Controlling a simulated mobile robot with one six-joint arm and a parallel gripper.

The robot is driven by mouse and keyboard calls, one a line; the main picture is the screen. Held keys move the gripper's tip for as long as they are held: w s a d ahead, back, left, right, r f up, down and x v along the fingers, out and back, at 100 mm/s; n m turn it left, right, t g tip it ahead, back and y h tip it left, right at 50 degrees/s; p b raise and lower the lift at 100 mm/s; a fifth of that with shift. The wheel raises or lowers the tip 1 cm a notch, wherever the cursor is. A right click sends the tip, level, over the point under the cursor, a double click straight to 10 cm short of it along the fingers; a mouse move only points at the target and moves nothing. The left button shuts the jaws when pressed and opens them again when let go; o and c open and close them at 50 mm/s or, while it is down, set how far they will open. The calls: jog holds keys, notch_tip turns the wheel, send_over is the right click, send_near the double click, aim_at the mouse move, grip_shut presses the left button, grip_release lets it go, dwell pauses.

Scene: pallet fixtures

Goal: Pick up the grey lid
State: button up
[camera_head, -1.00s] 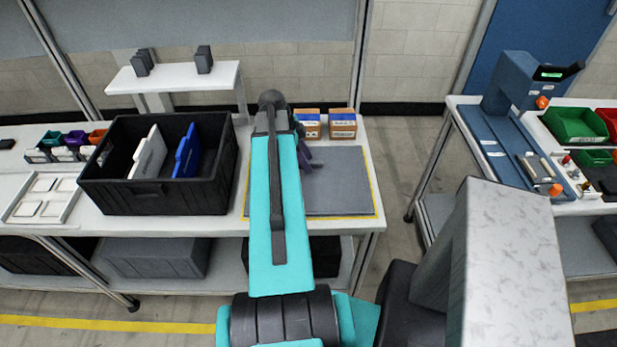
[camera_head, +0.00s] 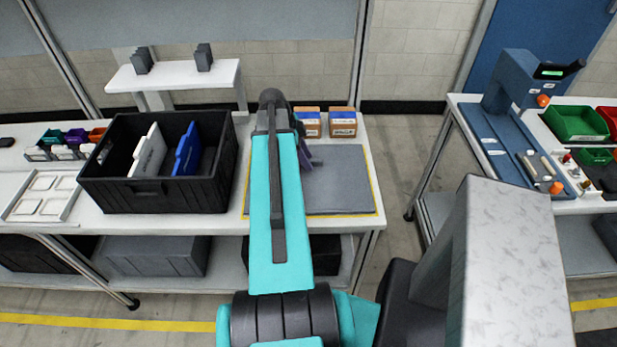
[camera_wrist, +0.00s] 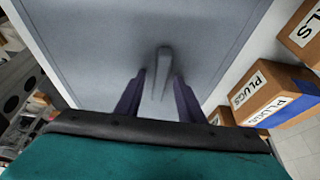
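The grey lid (camera_head: 345,185) shows in the head view as a flat grey square on the white table, inside a yellow outline. Its left part is hidden by my arm. In the wrist view the lid (camera_wrist: 95,50) fills the upper middle, with an upright grey handle (camera_wrist: 162,68) near its centre. My gripper (camera_wrist: 160,76) has one dark finger on each side of this handle, with a gap visible on both sides. It looks open. In the head view the gripper is mostly hidden behind my arm, with a purplish finger part (camera_head: 312,159) showing over the lid.
Two cardboard boxes (camera_head: 342,122) stand behind the lid; they show labelled PLUGS in the wrist view (camera_wrist: 268,95). A black crate (camera_head: 150,197) with white and blue panels stands left of my arm. A small white shelf (camera_head: 180,75) is behind it. A floor gap separates the right-hand bench.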

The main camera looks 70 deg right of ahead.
grip_shut()
jog(key=shift+r, duration=0.15)
notch_tip(320, 180, up, 10)
jog(key=b, duration=0.3)
dwell(0.8)
jog(key=shift+s, duration=0.15)
dwell(0.5)
